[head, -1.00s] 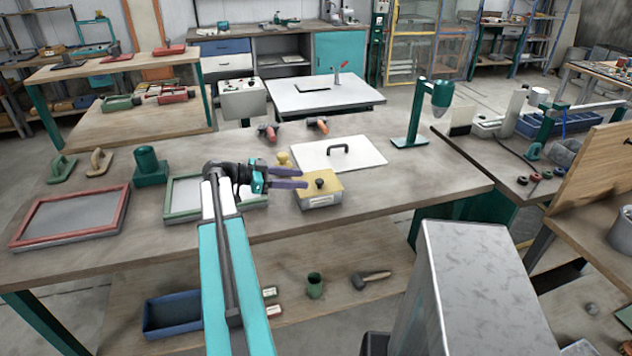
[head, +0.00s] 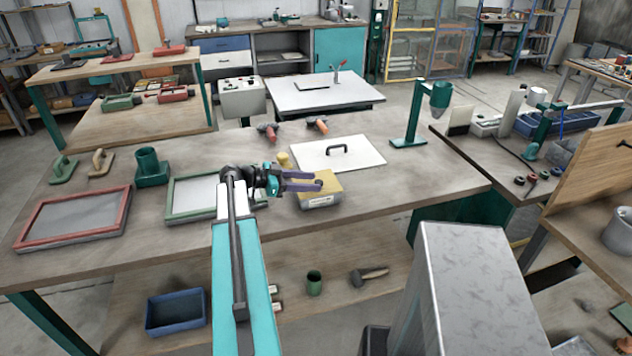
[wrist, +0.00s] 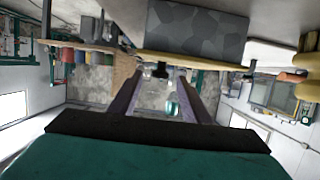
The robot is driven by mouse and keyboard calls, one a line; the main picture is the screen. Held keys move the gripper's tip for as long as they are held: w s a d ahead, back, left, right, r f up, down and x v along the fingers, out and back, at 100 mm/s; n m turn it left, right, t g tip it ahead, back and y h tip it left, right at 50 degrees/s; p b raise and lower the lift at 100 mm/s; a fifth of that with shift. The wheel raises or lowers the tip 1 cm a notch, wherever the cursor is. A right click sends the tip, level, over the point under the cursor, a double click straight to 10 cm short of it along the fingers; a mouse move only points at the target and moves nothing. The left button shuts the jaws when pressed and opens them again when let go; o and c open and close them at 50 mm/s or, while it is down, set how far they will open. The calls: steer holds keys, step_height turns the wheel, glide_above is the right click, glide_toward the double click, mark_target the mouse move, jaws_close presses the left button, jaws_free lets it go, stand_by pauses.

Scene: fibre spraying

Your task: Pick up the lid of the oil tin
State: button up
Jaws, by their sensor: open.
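In the head view the fingers hide the lid's black knob. The wrist view looks upside down: the grey tin (wrist: 195,30) is at the top, with the thin tan lid edge below it. The black knob (wrist: 161,70) shows between the open fingers (wrist: 159,75). I cannot tell whether they touch it.
A white board with a black handle (head: 360,156) lies behind the tin. A small yellow knobbed piece (head: 283,160) stands close behind my gripper. A green-framed screen (head: 179,216) lies left, partly under my arm. Bare bench is free to the right of the tin.

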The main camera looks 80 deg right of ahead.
steer(key=shift+x, duration=0.95)
jaws_close()
